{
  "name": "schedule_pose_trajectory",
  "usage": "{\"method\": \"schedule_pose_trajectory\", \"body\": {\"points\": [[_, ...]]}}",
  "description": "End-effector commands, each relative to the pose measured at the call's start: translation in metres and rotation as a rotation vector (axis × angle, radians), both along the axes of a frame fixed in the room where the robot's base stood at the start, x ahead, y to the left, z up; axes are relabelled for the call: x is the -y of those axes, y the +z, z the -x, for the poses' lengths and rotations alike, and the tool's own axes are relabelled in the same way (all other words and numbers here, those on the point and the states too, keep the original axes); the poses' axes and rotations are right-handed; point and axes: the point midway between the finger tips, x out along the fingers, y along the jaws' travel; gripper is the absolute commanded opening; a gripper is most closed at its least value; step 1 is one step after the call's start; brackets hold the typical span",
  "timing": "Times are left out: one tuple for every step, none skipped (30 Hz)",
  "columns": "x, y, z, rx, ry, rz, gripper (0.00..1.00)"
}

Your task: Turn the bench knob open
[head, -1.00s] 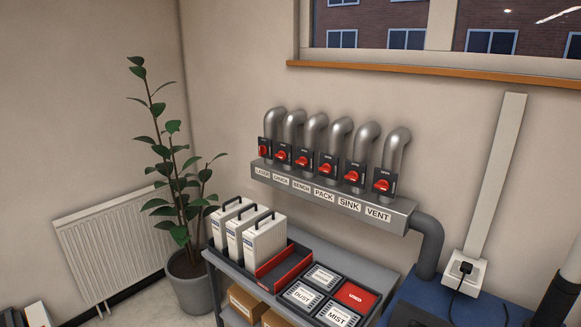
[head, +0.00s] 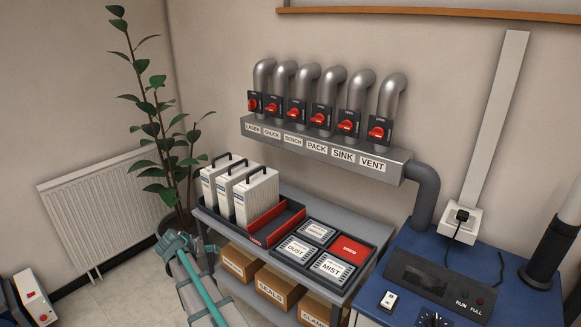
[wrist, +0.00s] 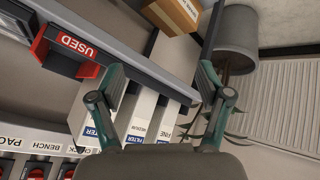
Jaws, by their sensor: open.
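The bench knob (head: 296,112) is a red handle on a dark plate, third from the left in a row of similar knobs. The BENCH label (head: 293,141) is on the grey duct below it. In the wrist view the BENCH label (wrist: 42,145) is upside down at the lower left, with its red knob (wrist: 36,172) cut by the bottom edge. My gripper (wrist: 164,78) is open and empty, its teal fingers spread. In the head view my gripper (head: 180,243) is at the lower left, well below and apart from the knob.
A shelf unit (head: 222,230) below the duct carries white filter boxes (head: 257,197), a red-fronted tray and labelled bins. A plant (head: 152,130) and radiator (head: 100,205) stand at left. A blue machine (head: 450,255) stands at right. Space before the knobs looks clear.

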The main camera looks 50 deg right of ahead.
Motion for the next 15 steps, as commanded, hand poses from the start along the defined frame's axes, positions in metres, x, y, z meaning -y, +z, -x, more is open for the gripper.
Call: {"method": "schedule_pose_trajectory", "body": {"points": [[0.044,0.031,-0.020,0.061,-0.068,0.064,0.77],[0.067,0.049,-0.024,0.096,-0.108,0.104,0.77],[0.097,0.074,-0.030,0.143,-0.159,0.156,0.77],[0.119,0.093,-0.033,0.178,-0.193,0.196,0.77],[0.141,0.112,-0.035,0.211,-0.228,0.234,0.77],[0.167,0.137,-0.036,0.255,-0.268,0.283,0.77],[0.185,0.154,-0.036,0.286,-0.297,0.318,0.77],[0.203,0.173,-0.036,0.317,-0.323,0.352,0.77],[0.226,0.197,-0.034,0.357,-0.358,0.398,0.77],[0.242,0.215,-0.032,0.385,-0.383,0.432,0.77],[0.258,0.233,-0.030,0.414,-0.403,0.465,0.77],[0.278,0.256,-0.027,0.451,-0.431,0.507,0.77],[0.292,0.274,-0.024,0.476,-0.449,0.538,0.77],[0.306,0.290,-0.020,0.501,-0.468,0.569,0.77],[0.322,0.312,-0.015,0.534,-0.487,0.608,0.77]]}}
